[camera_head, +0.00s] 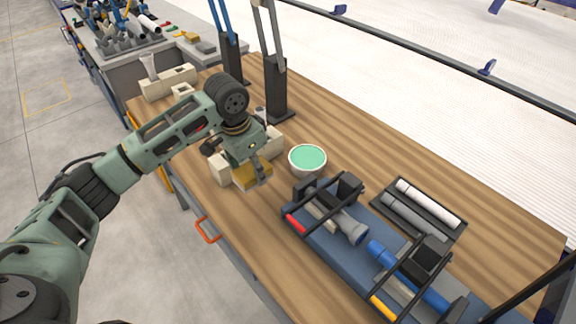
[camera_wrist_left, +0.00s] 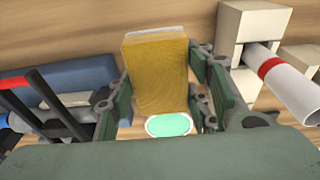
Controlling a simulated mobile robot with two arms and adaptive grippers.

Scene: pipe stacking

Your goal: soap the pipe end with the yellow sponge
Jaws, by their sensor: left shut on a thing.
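My left gripper (camera_head: 260,178) is shut on the yellow sponge (camera_head: 250,174), which hangs just above the wooden bench near its front edge. In the left wrist view the sponge (camera_wrist_left: 157,75) sits between the two fingers. A bowl of green liquid (camera_head: 307,158) stands just right of the gripper, apart from the sponge. A grey pipe with a flared end (camera_head: 352,230) lies in a blue fixture (camera_head: 327,252). A blue pipe (camera_head: 410,272) lies in line with it, with a gap between their ends. My right gripper is not in view.
Cream blocks (camera_head: 220,168) stand behind and beside my left gripper. One holds a white pipe with a red band (camera_wrist_left: 285,82). A black tray (camera_head: 420,210) of pipes lies at the right. Black posts (camera_head: 276,85) rise at the back. Bare wood lies behind the bowl.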

